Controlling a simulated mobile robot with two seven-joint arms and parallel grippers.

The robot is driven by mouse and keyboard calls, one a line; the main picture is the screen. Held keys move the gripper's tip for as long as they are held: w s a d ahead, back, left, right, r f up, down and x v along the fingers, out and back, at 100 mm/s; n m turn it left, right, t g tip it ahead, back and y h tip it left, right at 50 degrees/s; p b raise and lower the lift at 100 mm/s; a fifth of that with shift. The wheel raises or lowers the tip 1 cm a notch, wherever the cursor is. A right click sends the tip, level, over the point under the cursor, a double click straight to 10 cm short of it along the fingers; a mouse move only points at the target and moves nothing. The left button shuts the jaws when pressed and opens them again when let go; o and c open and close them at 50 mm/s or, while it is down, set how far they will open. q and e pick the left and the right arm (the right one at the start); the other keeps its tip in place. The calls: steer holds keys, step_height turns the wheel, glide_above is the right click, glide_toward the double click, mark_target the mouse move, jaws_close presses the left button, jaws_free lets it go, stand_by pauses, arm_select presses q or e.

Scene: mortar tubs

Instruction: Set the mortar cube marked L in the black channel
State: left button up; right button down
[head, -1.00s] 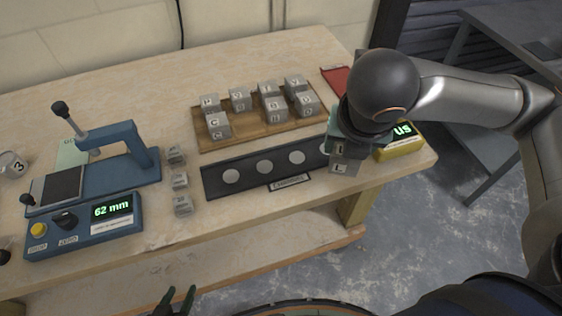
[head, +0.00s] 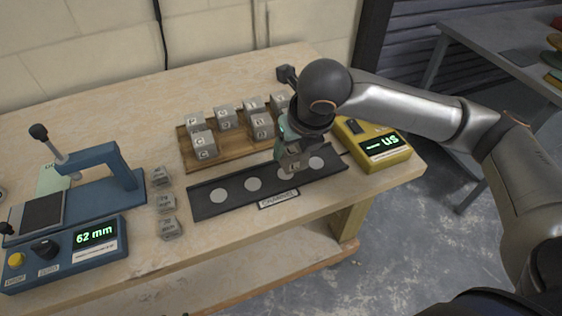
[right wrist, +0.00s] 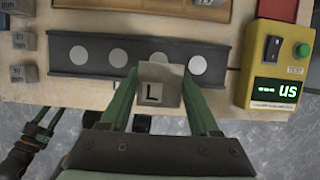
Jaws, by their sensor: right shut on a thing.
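My right gripper (head: 292,147) is shut on the grey mortar cube marked L (head: 294,163). The cube also shows between the green fingers in the right wrist view (right wrist: 158,85), its L facing the camera. The black channel (head: 236,205) lies along the table's front and has a row of pale round spots. In the head view the cube overlaps the third spot from the left, partly hiding it. The cube seems to be above the channel; I cannot tell the gap. My left gripper (right wrist: 42,124) shows small at the left of the wrist view, its fingers apart and empty.
Behind the channel, a wooden board (head: 233,149) holds several lettered cubes. A yellow tester (head: 373,145) reading "US" stands just right of the channel. Several small grey blocks (head: 166,203) stand left of it, beside a blue device (head: 92,236) reading 62 mm.

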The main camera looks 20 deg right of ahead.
mark_target(288, 148)
steer(key=w+f, duration=0.1)
steer(key=w+a+f, duration=0.1)
steer(key=f, duration=0.1)
steer(key=shift+w, duration=0.2)
steer(key=f, duration=0.4)
steer(key=shift+w+b, duration=0.25)
steer(key=shift+b, duration=0.1)
steer(key=shift+r, duration=0.1)
steer(key=shift+a, duration=0.1)
steer(key=shift+c, duration=0.6)
jaws_free()
steer(key=p+v, duration=0.1)
steer(key=v, duration=1)
steer(key=shift+p, duration=0.4)
steer(key=shift+s+r, duration=0.25)
steer(key=shift+r, duration=0.2)
